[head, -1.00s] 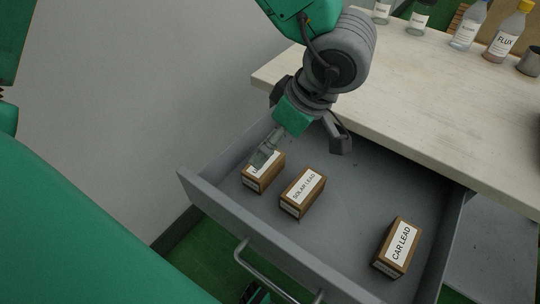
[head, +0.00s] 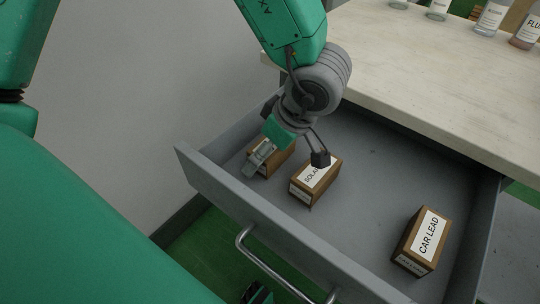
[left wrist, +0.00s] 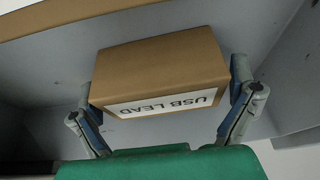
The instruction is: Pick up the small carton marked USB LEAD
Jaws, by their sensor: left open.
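The USB LEAD carton (head: 281,159) is a small brown box at the left end of the open drawer (head: 375,165), partly hidden by my gripper in the head view. In the left wrist view the carton (left wrist: 160,68) shows its white label upside down. My left gripper (head: 288,162) is over it with fingers spread. Whether either touches cannot be told. My right gripper is not in view.
A SOLAR LEAD carton (head: 316,181) stands just right of the USB LEAD carton, with one finger in front of it in the head view. A CAR LEAD carton (head: 422,240) is at the drawer's right. The worktop (head: 430,75) overhangs behind. Bare drawer floor lies between the right cartons.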

